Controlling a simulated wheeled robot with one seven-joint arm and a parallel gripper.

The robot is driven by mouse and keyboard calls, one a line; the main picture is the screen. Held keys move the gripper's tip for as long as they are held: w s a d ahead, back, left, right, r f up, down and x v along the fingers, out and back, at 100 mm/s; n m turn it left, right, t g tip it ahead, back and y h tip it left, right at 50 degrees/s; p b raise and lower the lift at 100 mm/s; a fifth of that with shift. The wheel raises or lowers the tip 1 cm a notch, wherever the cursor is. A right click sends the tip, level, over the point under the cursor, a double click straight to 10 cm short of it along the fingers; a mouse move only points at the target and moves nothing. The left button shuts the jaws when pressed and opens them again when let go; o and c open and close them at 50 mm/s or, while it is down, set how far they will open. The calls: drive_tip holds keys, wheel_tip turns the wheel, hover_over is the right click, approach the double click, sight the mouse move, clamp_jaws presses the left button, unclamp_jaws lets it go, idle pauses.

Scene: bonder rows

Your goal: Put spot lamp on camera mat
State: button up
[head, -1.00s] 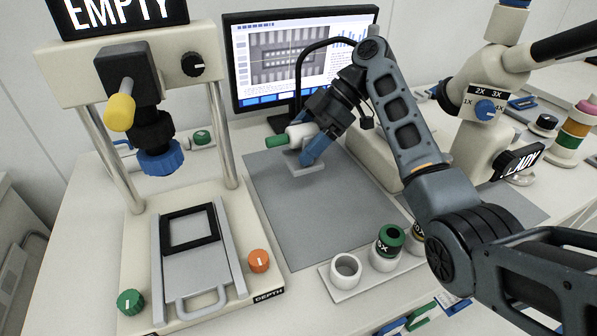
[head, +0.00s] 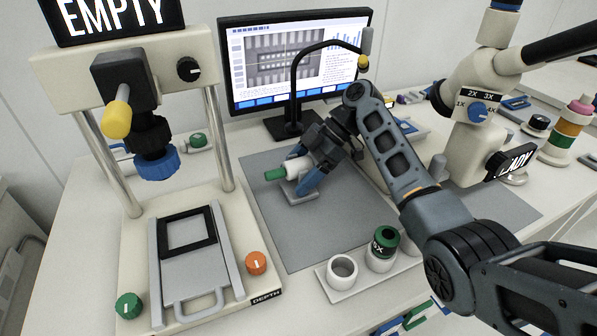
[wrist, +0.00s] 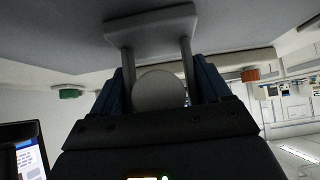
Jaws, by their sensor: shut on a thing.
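The spot lamp (head: 297,168), a white barrel with a green end on a grey foot plate with two posts, is held in my gripper (head: 312,172). The camera mat (head: 340,230), a flat grey sheet, lies below it. The lamp is upright over the mat's far left part; its foot plate is at or just above the surface, and I cannot tell if it touches. In the wrist view the blue fingers of my gripper (wrist: 160,92) stand either side of the lamp's round end, and its foot plate (wrist: 152,30) shows against the grey mat.
A press-like machine (head: 190,240) stands at left. A monitor (head: 300,60) and a black gooseneck (head: 296,85) stand behind the mat. A tray (head: 345,292) with white and green cups is at its front edge. A microscope stand (head: 470,140) is at right. The mat's middle is clear.

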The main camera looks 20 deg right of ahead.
drive_tip(key=o, duration=1.6)
drive_tip(key=shift+r, duration=0.1)
drive_tip(key=p+v, duration=0.2)
drive_tip(key=v, duration=0.5)
drive_tip(key=shift+d+r, duration=0.15)
drive_tip(key=shift+r, duration=0.05)
